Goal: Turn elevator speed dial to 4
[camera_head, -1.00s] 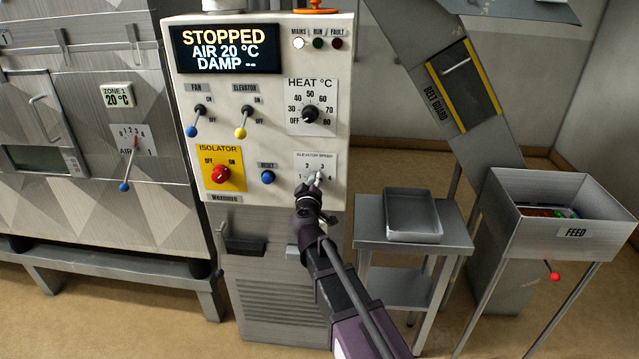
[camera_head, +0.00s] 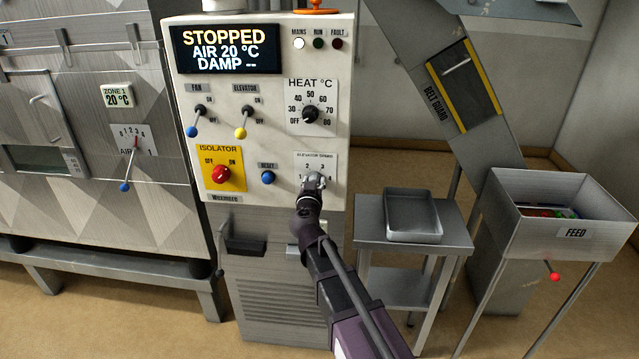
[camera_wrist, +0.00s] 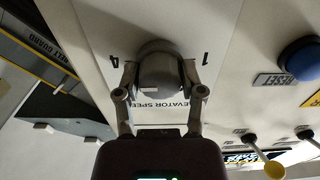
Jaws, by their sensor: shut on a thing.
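The elevator speed dial (camera_wrist: 157,68) is a grey round knob on the white label plate marked 1 to 4 (camera_head: 329,160) at the lower right of the control panel. In the wrist view the plate appears turned over, with the 4 left of the knob and the 1 right of it. My gripper (camera_wrist: 159,77) is shut on the dial, one finger on each side. I cannot tell which number the dial points to.
The blue reset button (camera_head: 267,177) and the yellow isolator plate with its red knob (camera_head: 221,175) are left of the dial. The heat knob (camera_head: 310,114) is above. A steel tray (camera_head: 412,216) stands on a side table at right. The panel's display (camera_head: 226,50) reads STOPPED.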

